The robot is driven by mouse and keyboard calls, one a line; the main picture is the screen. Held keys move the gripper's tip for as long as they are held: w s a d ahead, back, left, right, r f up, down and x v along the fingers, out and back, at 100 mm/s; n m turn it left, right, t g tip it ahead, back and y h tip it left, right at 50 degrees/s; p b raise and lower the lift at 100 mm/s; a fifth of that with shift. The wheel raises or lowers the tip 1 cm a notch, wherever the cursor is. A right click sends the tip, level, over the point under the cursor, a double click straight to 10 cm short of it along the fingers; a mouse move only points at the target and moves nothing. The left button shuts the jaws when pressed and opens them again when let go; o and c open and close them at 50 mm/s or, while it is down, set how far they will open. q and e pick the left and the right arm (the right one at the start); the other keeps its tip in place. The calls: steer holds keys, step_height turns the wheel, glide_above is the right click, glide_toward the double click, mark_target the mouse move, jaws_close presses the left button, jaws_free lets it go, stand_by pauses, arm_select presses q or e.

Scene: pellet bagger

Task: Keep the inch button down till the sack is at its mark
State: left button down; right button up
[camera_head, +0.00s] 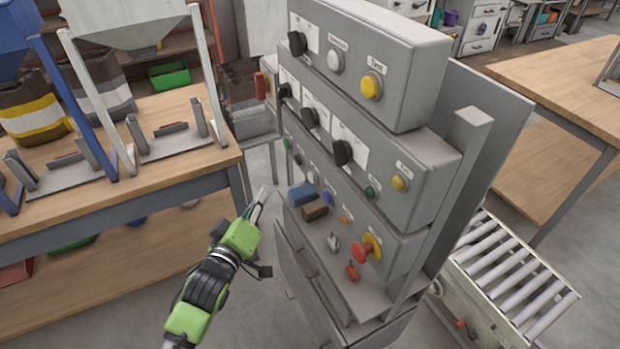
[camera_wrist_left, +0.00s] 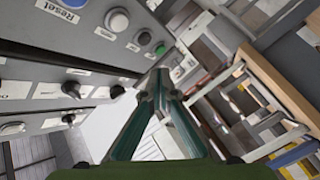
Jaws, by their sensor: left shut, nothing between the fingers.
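My left gripper (camera_head: 262,196) is shut and empty, in the air just left of the grey control panel (camera_head: 432,160). In the left wrist view its closed fingers (camera_wrist_left: 160,78) point between the panel and the sack benches. I cannot read which button is the inch button. A yellow, white and grey sack (camera_head: 38,114) and a brown-grey sack (camera_head: 103,87) stand below hoppers. Their marks are not clear. My right gripper is not seen.
The panel carries black knobs (camera_head: 342,152), yellow buttons (camera_head: 372,86) and a red emergency-type button (camera_head: 363,251). A wooden bench (camera_head: 120,190) is at left, a roller conveyor (camera_head: 510,280) at right.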

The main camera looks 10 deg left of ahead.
mark_target(312, 177)
arm_select(q)
steer(key=w+d+b, duration=0.2)
steer(key=w+d, duration=0.3)
steer(key=d, duration=0.2)
steer(key=shift+d+b, duration=0.2)
steer(key=shift+b, duration=0.1)
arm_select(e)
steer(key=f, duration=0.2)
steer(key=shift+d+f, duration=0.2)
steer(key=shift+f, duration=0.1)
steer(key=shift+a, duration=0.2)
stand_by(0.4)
arm_select(q)
steer(key=shift+d, duration=0.1)
steer(key=shift+w+d, duration=0.2)
steer(key=shift+d, duration=0.05)
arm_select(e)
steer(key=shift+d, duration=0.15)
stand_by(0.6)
